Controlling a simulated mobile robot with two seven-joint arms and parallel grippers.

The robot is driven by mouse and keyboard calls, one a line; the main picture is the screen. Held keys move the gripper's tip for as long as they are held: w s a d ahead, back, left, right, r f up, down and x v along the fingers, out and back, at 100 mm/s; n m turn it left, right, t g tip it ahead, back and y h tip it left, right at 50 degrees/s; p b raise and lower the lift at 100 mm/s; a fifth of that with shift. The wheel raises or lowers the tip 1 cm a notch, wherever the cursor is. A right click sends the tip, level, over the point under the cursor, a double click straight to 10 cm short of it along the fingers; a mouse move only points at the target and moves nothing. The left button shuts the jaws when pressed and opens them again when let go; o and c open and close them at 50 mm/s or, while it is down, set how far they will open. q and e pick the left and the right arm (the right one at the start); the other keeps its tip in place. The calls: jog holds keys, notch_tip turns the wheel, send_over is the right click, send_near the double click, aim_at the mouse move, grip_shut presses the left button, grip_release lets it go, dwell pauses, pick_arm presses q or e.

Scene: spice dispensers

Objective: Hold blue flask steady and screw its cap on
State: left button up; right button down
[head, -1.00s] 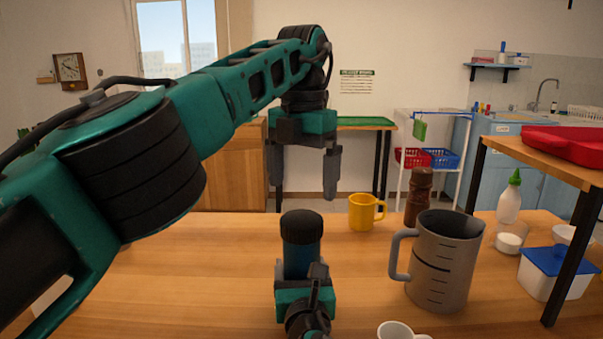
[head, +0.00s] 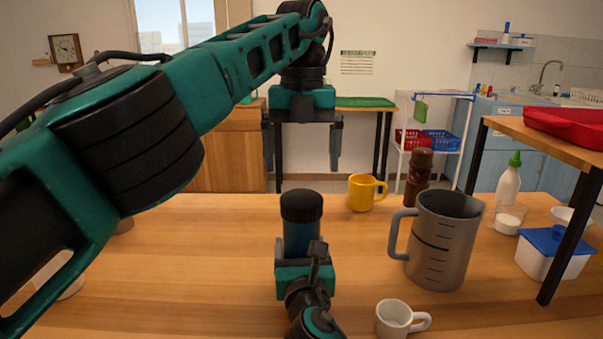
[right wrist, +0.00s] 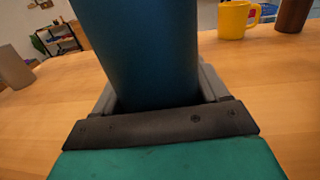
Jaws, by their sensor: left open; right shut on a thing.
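The blue flask (head: 299,240) stands upright on the table in the head view, with a black ridged cap (head: 301,205) sitting on its top. Whether the cap is tight cannot be told. My right gripper (head: 303,268) is shut around the flask's lower body from the near side. In the right wrist view the flask (right wrist: 140,50) fills the space between the fingers. My left gripper (head: 303,155) hangs above and appears beyond the cap, fingers pointing down, open and empty, apart from the cap.
A grey measuring jug (head: 443,245) stands right of the flask, with a white mug (head: 393,318) in front. A yellow mug (head: 361,193) and brown grinder (head: 418,178) stand behind. A raised wooden shelf (head: 550,135) is at right. The table left of the flask is mostly clear.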

aim_at(301, 197)
pick_arm(q)
jog(key=shift+f, duration=3.9)
jog(key=shift+c, duration=0.2)
jog(key=c, duration=1)
jog(key=m, duration=0.8)
jog(key=o, duration=1.1)
jog(key=shift+r, duration=3.75)
